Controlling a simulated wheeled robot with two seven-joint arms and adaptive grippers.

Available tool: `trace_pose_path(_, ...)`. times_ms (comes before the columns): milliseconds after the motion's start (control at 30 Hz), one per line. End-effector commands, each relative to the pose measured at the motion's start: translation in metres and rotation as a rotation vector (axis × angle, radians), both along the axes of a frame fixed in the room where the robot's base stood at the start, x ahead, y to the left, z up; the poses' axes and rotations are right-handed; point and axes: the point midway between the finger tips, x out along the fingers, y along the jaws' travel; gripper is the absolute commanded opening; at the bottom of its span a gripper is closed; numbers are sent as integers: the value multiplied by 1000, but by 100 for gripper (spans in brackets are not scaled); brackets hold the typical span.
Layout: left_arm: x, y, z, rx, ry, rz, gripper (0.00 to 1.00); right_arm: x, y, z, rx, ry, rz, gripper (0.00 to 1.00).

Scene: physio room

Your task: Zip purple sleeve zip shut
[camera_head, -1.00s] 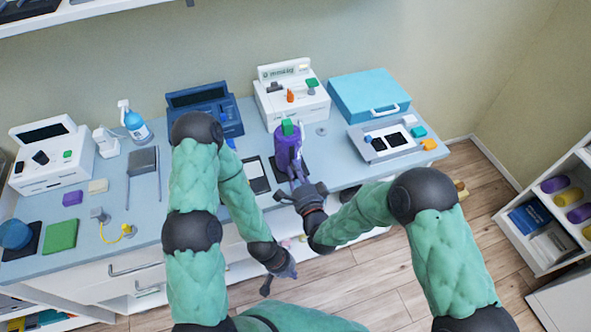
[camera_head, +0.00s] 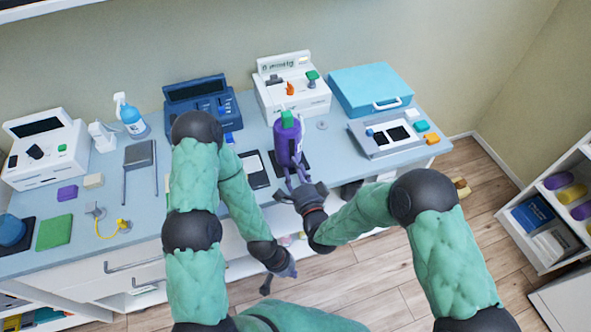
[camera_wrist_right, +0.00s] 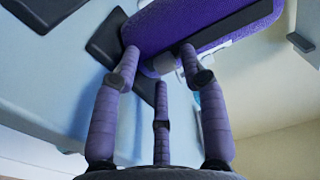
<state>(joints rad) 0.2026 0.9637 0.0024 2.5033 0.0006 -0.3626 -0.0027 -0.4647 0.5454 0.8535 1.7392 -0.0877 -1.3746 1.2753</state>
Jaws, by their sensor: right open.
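The purple sleeve (camera_head: 287,146) stands upright at the front of the blue-grey counter, with a green piece (camera_head: 287,118) at its top. My right gripper (camera_head: 299,184) is open at the sleeve's lower front. In the wrist view its fingertips (camera_wrist_right: 158,58) reach the sleeve's edge; contact is unclear. The zip's pull is not clearly visible. My left gripper (camera_head: 278,275) hangs low before the counter, away from the sleeve, too small to read.
Behind the sleeve is a white device (camera_head: 292,97). A teal case (camera_head: 370,90) and a grey tray (camera_head: 388,133) stand to the right. A blue device (camera_head: 203,103) and a spray bottle (camera_head: 131,117) stand left. A dark flat pad (camera_head: 255,170) lies just left of the sleeve.

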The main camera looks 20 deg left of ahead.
Motion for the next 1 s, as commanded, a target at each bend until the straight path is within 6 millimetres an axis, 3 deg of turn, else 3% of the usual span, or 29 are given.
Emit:
trace_pose_path(167, 0, 0, 0, 0, 0, 0, 0, -10, -6, 0, 0, 0, 0, 43)
trace_pose_path(700, 0, 0, 0, 0, 0, 0, 0, -89, -58, 0, -2, 3, 0, 43)
trace_pose_path(1000, 0, 0, 0, 0, 0, 0, 0, -101, -66, -1, -1, 2, 0, 43)
